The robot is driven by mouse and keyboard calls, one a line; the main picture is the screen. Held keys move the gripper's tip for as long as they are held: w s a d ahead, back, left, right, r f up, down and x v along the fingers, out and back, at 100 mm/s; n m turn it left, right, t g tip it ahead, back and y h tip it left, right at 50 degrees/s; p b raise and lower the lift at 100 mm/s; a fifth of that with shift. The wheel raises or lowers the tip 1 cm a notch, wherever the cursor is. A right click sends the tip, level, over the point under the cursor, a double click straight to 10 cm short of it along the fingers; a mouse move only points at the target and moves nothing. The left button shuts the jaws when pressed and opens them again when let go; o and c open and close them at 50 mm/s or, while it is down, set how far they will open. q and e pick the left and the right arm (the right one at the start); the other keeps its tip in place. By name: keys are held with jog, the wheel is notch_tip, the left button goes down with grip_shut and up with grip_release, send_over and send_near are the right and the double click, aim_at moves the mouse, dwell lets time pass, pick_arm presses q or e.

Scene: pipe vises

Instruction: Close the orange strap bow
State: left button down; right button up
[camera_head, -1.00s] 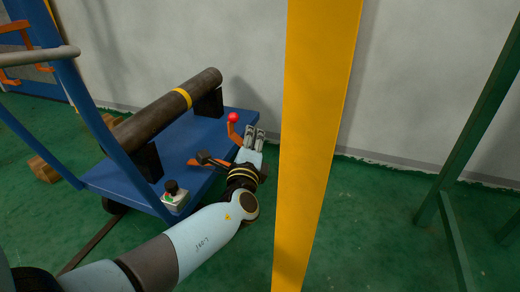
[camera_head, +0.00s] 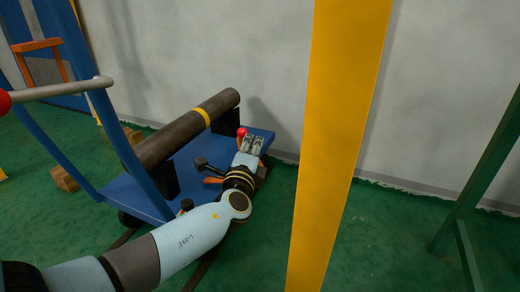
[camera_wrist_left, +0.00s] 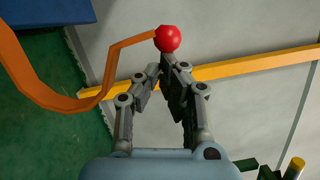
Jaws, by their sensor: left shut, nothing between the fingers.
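The orange strap bow (camera_wrist_left: 40,85) is a bent orange bar with a red ball (camera_wrist_left: 167,39) at its end in the left wrist view. In the head view the red ball (camera_head: 241,132) stands over the right end of the blue cart, and an orange piece (camera_head: 212,180) shows low beside my wrist. My left gripper (camera_wrist_left: 165,68) is shut and empty, its fingertips close to the red ball; whether they touch it I cannot tell. In the head view my left gripper (camera_head: 253,140) hides most of the bow. My right gripper is not in view.
A dark pipe (camera_head: 185,130) with a yellow band lies on the blue cart (camera_head: 190,165). A yellow post (camera_head: 340,150) stands close to the right of my left arm. A green frame (camera_head: 480,175) is farther right. Green floor between them is clear.

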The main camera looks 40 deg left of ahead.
pick_arm(q)
jog(key=s+a+r+n+g+p, duration=0.1)
jog(key=s+a+r+n+p, duration=0.1)
jog(key=a, duration=0.6)
jog(key=shift+a+r+n+p, duration=0.25)
jog(key=shift+r+n+p, duration=0.3)
jog(key=shift+r+n, duration=1)
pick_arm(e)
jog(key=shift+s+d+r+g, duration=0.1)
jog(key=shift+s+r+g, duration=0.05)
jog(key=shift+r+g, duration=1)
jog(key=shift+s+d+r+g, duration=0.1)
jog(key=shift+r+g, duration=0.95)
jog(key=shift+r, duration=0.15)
pick_arm(q)
jog(key=shift+d+r+m, duration=0.1)
jog(key=shift+r+m, duration=0.05)
jog(key=shift+m, duration=0.1)
